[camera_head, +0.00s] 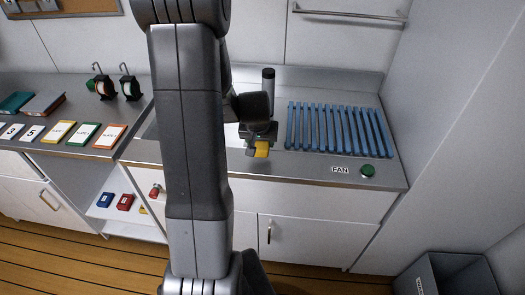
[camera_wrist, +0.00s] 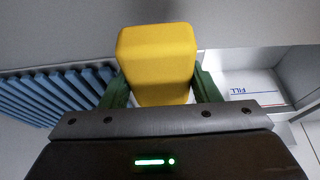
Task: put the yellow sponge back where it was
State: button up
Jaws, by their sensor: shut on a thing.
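The yellow sponge (camera_head: 262,150) is in my gripper (camera_head: 260,142), above the front part of the steel counter, just left of the blue slatted rack (camera_head: 338,131). In the wrist view the sponge (camera_wrist: 157,60) is held between the two green fingers of my gripper (camera_wrist: 160,88), which touch its sides. The sponge looks clear of the surface, but its exact height is hard to tell. The place where it was before cannot be told from these frames.
A white basin with a FILL mark (camera_wrist: 250,88) lies beside the sponge, partly hidden by my arm in the head view. A green FAN button (camera_head: 368,171) is at the counter's front right. Cards (camera_head: 83,134) and books (camera_head: 42,104) lie left. A grey bin (camera_head: 455,272) stands lower right.

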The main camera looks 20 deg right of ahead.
jog(key=shift+f, duration=2.25)
jog(key=shift+f+b, duration=0.15)
jog(key=shift+b, duration=0.25)
jog(key=o, duration=0.9)
jog(key=shift+r, duration=0.45)
jog(key=v, duration=1.1)
jog(key=shift+s+a+r, duration=0.1)
jog(key=shift+s+r, duration=0.05)
jog(key=shift+s, duration=0.05)
